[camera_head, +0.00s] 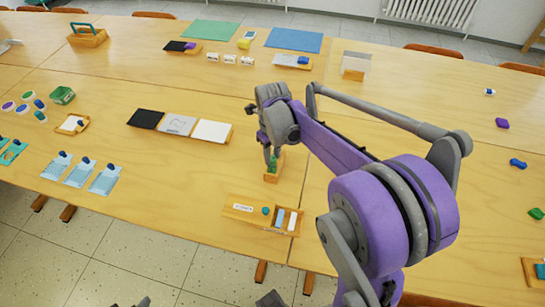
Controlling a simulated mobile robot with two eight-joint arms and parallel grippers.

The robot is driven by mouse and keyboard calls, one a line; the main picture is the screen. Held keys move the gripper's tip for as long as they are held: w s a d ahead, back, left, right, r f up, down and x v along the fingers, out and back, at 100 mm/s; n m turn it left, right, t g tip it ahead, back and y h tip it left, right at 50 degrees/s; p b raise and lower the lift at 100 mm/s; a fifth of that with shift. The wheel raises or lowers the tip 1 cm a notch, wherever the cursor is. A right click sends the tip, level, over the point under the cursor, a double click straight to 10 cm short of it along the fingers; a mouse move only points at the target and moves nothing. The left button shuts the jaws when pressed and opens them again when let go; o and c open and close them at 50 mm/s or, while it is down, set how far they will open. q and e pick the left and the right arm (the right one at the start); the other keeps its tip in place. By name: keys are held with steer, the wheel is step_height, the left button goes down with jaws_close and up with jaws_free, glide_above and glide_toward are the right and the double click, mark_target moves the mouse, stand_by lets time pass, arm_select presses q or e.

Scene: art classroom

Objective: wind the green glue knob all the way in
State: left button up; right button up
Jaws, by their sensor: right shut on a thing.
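My right gripper (270,154) reaches in from the right and points down at the middle of the table. It is shut on the green glue knob (273,162), which sits at a small wooden holder (271,178). The fingers hide part of the knob, and how far it is wound in cannot be told. My left gripper is not seen.
A wooden tray (243,215) with a label, a teal piece and blue and white blocks lies in front of the holder. A row of black, grey and white panels (178,124) lies to the left.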

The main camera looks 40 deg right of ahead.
steer(key=n, duration=0.5)
steer(key=shift+n, duration=0.3)
steer(key=n, duration=0.5)
steer(key=o, duration=1.4)
steer(key=shift+o, duration=0.2)
steer(key=shift+r, duration=0.2)
steer(key=shift+r+p, duration=2.05)
steer(key=shift+r, duration=0.8)
